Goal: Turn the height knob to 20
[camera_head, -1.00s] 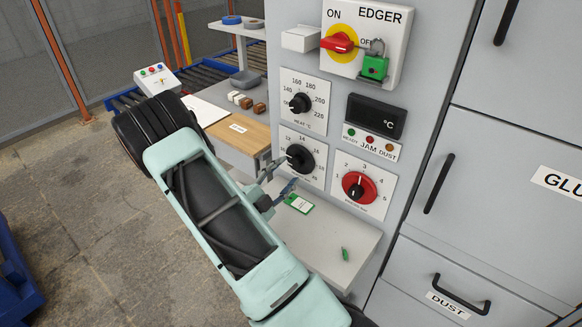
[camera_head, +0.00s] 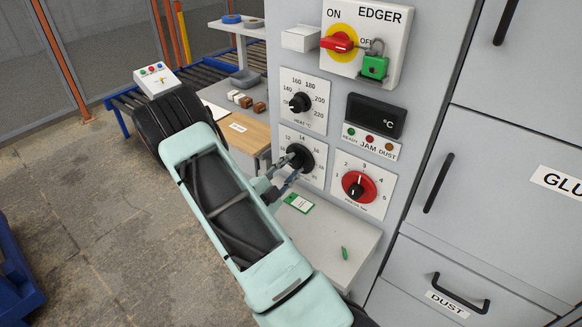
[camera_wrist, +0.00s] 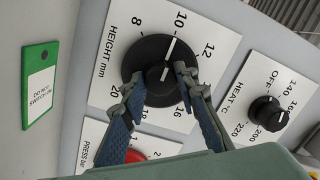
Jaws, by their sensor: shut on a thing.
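The height knob (camera_wrist: 150,56) is black and round, with a white line pointing close to the 10 mark. Its white dial plate (camera_wrist: 118,60), marked HEIGHT mm, shows numbers from 8 to 20 in the wrist view. My gripper (camera_wrist: 160,88) is shut on the knob, one finger at each side of its raised middle. In the head view the knob (camera_head: 302,155) sits on the grey machine front, and my gripper (camera_head: 286,168) reaches it from the lower left. My fingers hide part of the knob's lower edge and some dial marks.
The heat knob (camera_head: 299,103) is above and the red-ringed pressure knob (camera_head: 355,189) is to the right. A red switch (camera_head: 340,42) with a green padlock (camera_head: 374,67) is higher up.

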